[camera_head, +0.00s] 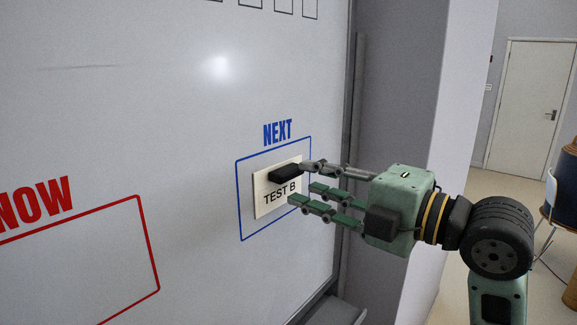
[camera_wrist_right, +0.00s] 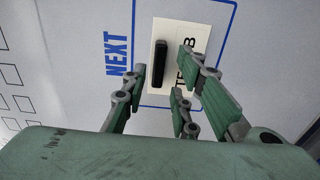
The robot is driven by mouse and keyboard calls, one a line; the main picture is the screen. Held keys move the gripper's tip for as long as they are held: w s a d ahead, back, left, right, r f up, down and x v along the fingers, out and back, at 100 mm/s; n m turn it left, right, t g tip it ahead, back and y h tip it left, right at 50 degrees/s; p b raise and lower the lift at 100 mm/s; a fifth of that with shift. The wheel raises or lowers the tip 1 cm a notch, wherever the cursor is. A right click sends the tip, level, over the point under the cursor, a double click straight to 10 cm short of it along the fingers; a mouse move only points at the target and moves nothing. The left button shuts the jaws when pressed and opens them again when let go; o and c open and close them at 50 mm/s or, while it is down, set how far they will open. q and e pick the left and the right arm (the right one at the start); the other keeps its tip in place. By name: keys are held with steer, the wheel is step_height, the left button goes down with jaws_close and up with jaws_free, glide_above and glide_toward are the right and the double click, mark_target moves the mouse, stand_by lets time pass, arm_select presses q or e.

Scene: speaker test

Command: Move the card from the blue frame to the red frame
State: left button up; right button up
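A cream card (camera_head: 262,207) marked "TEST B" sits on the whiteboard inside the blue frame (camera_head: 239,200) labelled "NEXT". A black block (camera_head: 285,173) is on the card's upper part. The card (camera_wrist_right: 161,32) and black block (camera_wrist_right: 160,63) also show in the right wrist view. My right gripper (camera_head: 297,182) is open, its fingers spread in front of the card's right side. In the right wrist view the fingers (camera_wrist_right: 165,78) stand apart with nothing clearly held. The red frame (camera_head: 148,240) under "NOW" is at lower left, and its visible part is empty. My left gripper is not in view.
The whiteboard (camera_head: 150,130) fills the left side and is bare between the frames. A grey wall column stands right of the board. A ledge (camera_head: 335,311) juts out below its right edge. A door (camera_head: 528,105) and chair are far off at right.

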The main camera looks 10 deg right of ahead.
mark_target(294, 174)
steer(key=shift+x, duration=1.6)
steer(key=shift+r, duration=0.15)
jaws_close()
